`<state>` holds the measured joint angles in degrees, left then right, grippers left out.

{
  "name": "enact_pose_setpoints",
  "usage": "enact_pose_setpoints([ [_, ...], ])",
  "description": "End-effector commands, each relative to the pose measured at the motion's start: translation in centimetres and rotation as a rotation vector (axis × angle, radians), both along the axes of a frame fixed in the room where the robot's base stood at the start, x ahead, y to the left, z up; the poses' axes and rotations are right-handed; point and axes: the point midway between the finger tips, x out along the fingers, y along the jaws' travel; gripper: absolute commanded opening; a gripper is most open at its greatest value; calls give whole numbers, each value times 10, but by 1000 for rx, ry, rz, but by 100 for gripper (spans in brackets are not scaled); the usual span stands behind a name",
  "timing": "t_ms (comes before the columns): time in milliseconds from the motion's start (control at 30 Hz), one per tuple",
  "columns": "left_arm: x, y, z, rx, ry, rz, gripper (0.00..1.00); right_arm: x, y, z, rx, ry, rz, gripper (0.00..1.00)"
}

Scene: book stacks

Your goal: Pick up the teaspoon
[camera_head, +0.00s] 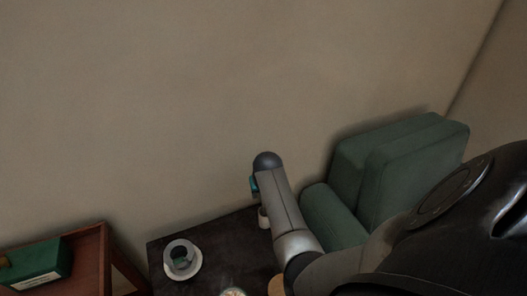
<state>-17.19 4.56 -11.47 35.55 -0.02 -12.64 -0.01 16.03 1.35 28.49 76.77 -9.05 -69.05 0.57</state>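I cannot make out a teaspoon in the head view. A grey cup on a white saucer (168,273) stands on the dark table (216,246); whether a spoon lies on the saucer is too small to tell. My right arm comes in from the lower right and reaches over the right part of the table, hiding some of it. No gripper fingers show on it. My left arm and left gripper are not in view.
A small pale object (263,218) stands by my arm at the table's back right. A round pale item (232,292) is cut off at the bottom edge. A green armchair (405,165) is at right, a reddish wooden stand (105,262) with a green box (36,262) at left.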

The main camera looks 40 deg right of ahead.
Motion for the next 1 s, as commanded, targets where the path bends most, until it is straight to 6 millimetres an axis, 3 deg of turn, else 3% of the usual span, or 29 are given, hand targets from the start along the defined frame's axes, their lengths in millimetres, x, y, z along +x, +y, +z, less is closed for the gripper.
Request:
enact_pose_setpoints([
  [233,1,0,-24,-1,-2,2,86,14,-6,-32,1,0,0,54],
  [600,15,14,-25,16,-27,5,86,18,-8,-38,0,-1,0,54],
  [1000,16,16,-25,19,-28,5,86,17,-7,-38,1,0,0,10],
])
